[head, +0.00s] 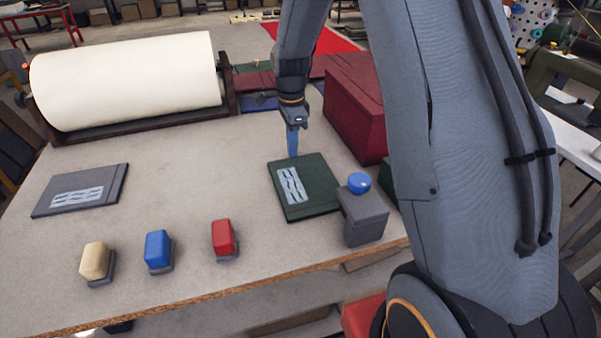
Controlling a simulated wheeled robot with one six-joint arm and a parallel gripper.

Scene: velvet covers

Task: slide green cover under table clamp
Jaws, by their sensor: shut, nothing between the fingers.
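The green cover (322,182) lies flat on the table, with a pale wavy pattern on its left part. A grey block with a blue ball knob (364,216), which looks like the table clamp, stands right of the cover near the table's front edge. The cover's near right corner comes close to the block; I cannot tell whether any of it is under the block. My gripper (293,154) is shut and empty, pointing down at the cover's far edge. I cannot tell whether the fingertips touch the cover.
A dark red box (355,112) stands just right of my gripper. A grey cover (105,188) lies at left. Beige (95,259), blue (158,249) and red (224,237) blocks line the front. A big cream roll (125,82) stands behind. The table's middle is clear.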

